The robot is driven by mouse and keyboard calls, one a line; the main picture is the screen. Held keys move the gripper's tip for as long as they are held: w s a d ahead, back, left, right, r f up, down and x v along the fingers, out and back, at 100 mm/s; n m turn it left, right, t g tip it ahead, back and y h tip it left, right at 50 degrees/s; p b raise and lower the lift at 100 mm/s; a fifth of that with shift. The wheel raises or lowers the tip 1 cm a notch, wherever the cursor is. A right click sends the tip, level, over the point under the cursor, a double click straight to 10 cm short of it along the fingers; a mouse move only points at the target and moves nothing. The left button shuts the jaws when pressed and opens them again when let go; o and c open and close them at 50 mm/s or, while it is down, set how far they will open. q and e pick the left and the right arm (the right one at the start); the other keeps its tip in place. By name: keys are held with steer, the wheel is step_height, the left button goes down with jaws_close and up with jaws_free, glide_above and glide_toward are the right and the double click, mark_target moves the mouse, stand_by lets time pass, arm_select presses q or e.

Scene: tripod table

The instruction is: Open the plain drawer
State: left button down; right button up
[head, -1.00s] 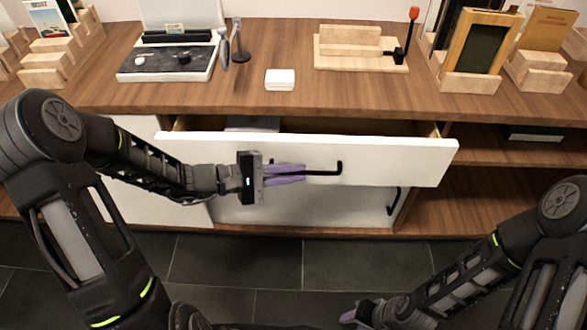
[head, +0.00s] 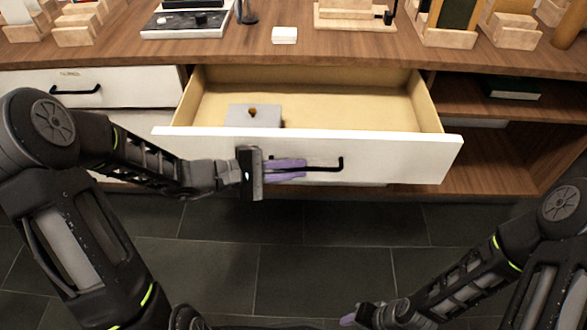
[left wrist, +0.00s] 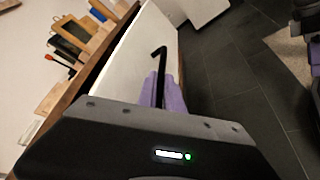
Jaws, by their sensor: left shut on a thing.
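The plain drawer (head: 400,155) has a white front and stands well out of the cabinet, its pale wooden inside showing in the head view. My left gripper (head: 303,167) is shut on the drawer's black bar handle (head: 340,164). The left wrist view also shows the purple fingers (left wrist: 163,93) around the handle (left wrist: 160,60). My right gripper (head: 348,319) is low at the bottom of the head view, away from the drawer; its jaw state is unclear.
Another drawer (head: 110,88) with a black handle and a small label is shut at the left. Open shelves (head: 500,135) are at the right. The wooden top (head: 340,45) bears a white box (head: 284,35) and several displays. Dark floor tiles (head: 310,245) in front are clear.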

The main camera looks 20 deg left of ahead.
arm_select(q)
steer(key=c, duration=1.5)
jaws_free()
steer(key=p+v, duration=0.1)
steer(key=v, duration=0.6)
steer(key=shift+s+a, duration=0.2)
steer(key=shift+a, duration=0.15)
